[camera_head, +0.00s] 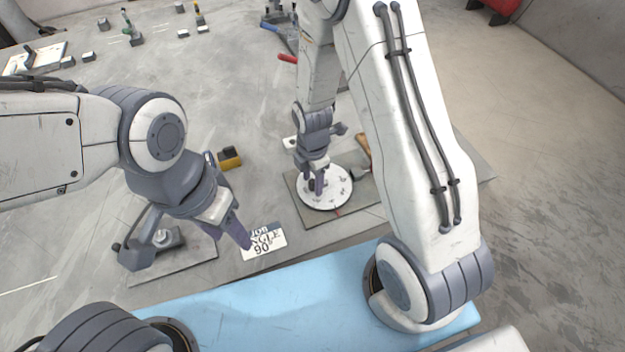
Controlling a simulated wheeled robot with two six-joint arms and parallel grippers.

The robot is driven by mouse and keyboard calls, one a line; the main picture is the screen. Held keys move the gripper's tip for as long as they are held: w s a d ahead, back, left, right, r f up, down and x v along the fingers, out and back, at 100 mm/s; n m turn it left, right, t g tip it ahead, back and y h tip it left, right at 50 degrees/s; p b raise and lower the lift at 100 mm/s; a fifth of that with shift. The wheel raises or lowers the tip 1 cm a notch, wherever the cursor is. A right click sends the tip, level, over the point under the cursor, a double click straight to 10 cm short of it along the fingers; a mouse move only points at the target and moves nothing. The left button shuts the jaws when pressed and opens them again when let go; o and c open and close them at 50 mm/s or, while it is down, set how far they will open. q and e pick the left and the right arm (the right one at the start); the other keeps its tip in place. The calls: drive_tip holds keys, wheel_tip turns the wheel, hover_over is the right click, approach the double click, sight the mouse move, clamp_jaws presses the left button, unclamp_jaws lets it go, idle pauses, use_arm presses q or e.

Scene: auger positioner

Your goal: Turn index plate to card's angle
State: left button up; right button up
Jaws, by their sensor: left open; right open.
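The index plate (337,196) is a round white disc with dark marks around its rim, lying on a grey base plate (308,217). A small red mark shows at its near edge. My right gripper (317,188) points down over the left part of the disc, fingers apart; I cannot tell whether they touch anything there. The card (262,243) lies flat left of the base plate and reads "JOB ANGLE 90°", its top partly hidden. My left gripper (228,234) is open and empty, just left of the card. The disc's current angle is too small to read.
A yellow and black block (230,158) stands behind the card. A grey plate with a dark fixture (180,248) is at left, partly behind my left gripper. A red-handled tool (287,58) and small parts lie farther back. A light blue surface (270,305) spans the front.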

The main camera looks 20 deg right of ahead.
wheel_tip(320, 180, up, 10)
idle(0.4)
idle(0.3)
drive_tip(key=s+a+r+m, duration=0.4)
drive_tip(key=s+r+m, duration=0.2)
drive_tip(key=s, duration=0.3)
drive_tip(key=s+a+r+m+y, duration=0.1)
drive_tip(key=s+a+r+m, duration=0.4)
drive_tip(key=s, duration=0.5)
drive_tip(key=m, duration=0.2)
drive_tip(key=shift+a+r+m, duration=0.25)
drive_tip(key=shift+r+m, duration=0.15)
